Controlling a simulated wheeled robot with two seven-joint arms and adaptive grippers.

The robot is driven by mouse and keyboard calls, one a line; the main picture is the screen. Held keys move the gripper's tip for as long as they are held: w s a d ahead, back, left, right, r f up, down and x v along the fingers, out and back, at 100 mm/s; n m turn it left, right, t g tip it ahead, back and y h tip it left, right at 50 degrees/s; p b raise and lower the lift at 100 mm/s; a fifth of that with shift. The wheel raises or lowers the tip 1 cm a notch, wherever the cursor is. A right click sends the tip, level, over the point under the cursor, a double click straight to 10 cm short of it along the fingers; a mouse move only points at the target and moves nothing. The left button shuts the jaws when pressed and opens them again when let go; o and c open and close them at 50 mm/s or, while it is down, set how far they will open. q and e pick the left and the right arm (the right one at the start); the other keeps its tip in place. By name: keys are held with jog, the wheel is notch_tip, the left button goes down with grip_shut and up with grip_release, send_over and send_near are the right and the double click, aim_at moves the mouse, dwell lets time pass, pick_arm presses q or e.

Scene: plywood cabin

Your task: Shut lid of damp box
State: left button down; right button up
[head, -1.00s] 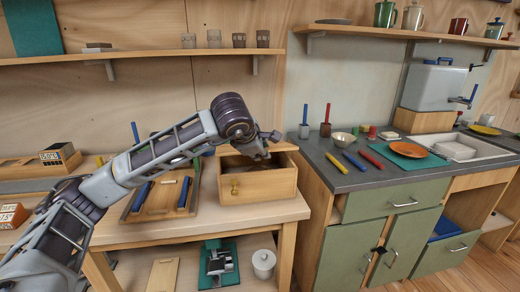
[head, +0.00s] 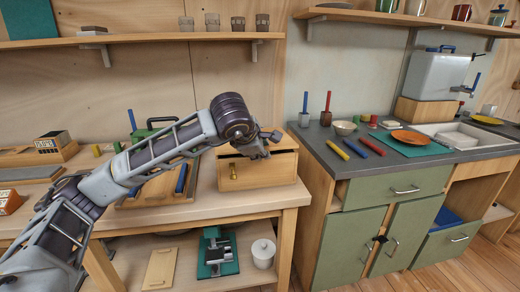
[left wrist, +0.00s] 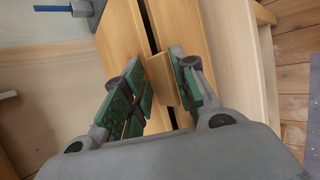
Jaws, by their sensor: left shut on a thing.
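The damp box (head: 268,172) is a pale wooden box with a brass knob on its front, standing at the right end of the workbench. Its lid (head: 284,143) is lowered over the box top, with a narrow dark gap under it. The left wrist view shows the lid (left wrist: 122,35) and a dark slot beside it. My left gripper (head: 262,147) is over the box's front edge. In the left wrist view its green-padded fingers (left wrist: 163,85) are shut on a small wooden tab at the lid's edge. My right gripper is out of view.
A board with blue-handled tools (head: 150,196) lies left of the box, partly behind my left arm. The counter (head: 340,172) at right holds coloured sticks, a bowl and an orange plate (head: 410,137). A shelf runs above. A white pot (head: 262,254) stands below.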

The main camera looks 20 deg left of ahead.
pick_arm(q)
jog(key=shift+a+f, duration=0.1)
jog(key=shift+f, duration=0.1)
jog(key=c, duration=1.6)
grip_release()
jog(key=shift+w, duration=0.15)
jog(key=shift+r, duration=0.15)
jog(key=v, duration=1.1)
jog(key=shift+s+r, duration=0.2)
jog(key=shift+s, duration=0.2)
jog(key=shift+c, duration=0.3)
